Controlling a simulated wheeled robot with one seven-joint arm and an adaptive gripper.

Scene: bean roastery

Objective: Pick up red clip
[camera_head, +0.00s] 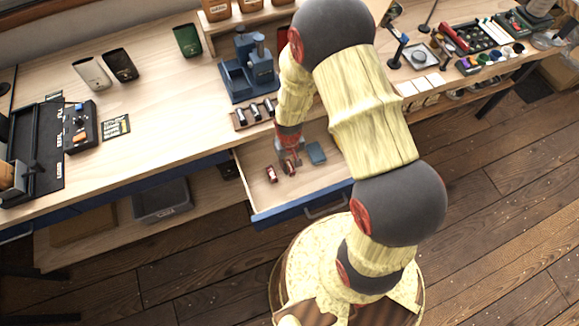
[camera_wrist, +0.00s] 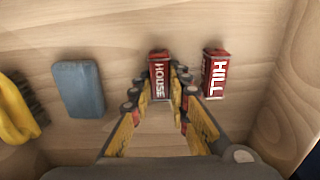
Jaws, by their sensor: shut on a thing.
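Two small red clips lie in an open wooden drawer. One, marked HOUSE (camera_wrist: 160,78), is between the fingers of my gripper (camera_wrist: 160,95), which is shut on it. The other, marked HILL (camera_wrist: 214,75), lies just to its right in the wrist view, apart from the fingers. In the head view my gripper (camera_head: 289,160) reaches down into the drawer. The HILL clip (camera_head: 271,174) lies to its left there, and the HOUSE clip (camera_head: 290,168) shows at the fingertips. I cannot tell whether the held clip is off the drawer floor.
A blue block (camera_wrist: 78,88) and a yellow thing with dark bristles (camera_wrist: 18,112) lie left in the wrist view. The drawer front (camera_head: 300,207) stands out from the bench. A wooden rack with dark pieces (camera_head: 240,119) and a blue device (camera_head: 248,70) stand behind.

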